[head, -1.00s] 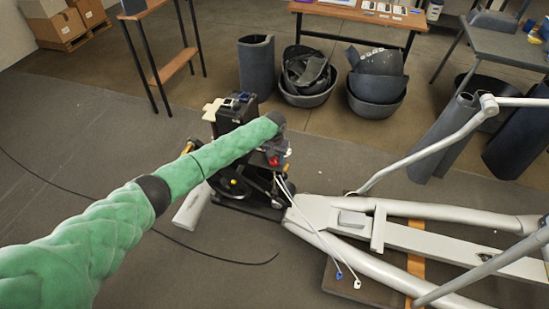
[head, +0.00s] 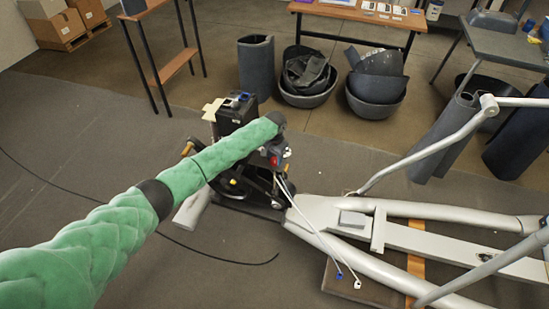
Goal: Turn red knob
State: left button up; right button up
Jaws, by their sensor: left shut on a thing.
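The red knob (head: 274,161) shows as a small red patch on the near side of the black drive unit (head: 237,112) of the elliptical. My left arm, in a green sleeve, comes in from the lower left and reaches across the unit. My left gripper (head: 275,151) is at its end, small and partly hidden by the dark wrist. It is shut on the red knob, though the fingers' contact is hard to make out. My right gripper is out of view.
The elliptical's pale grey frame (head: 450,244) stretches right, with a slanted bar rising above it. Two white cables (head: 318,232) hang from the unit. Dark tubs (head: 376,92) and curved covers stand behind. A thin black cable lies on the open floor at left.

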aim_at(274, 159)
pick_arm(q)
jog(key=o, duration=1)
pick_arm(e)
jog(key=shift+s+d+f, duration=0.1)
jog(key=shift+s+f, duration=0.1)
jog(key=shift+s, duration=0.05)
pick_arm(q)
jog(key=shift+r, duration=0.1)
jog(key=shift+r, duration=0.2)
notch_tip(274, 159, up, 6)
jog(key=shift+f+b, duration=0.1)
jog(key=shift+b, duration=0.95)
jog(key=shift+a+r, duration=0.1)
jog(key=shift+r, duration=0.65)
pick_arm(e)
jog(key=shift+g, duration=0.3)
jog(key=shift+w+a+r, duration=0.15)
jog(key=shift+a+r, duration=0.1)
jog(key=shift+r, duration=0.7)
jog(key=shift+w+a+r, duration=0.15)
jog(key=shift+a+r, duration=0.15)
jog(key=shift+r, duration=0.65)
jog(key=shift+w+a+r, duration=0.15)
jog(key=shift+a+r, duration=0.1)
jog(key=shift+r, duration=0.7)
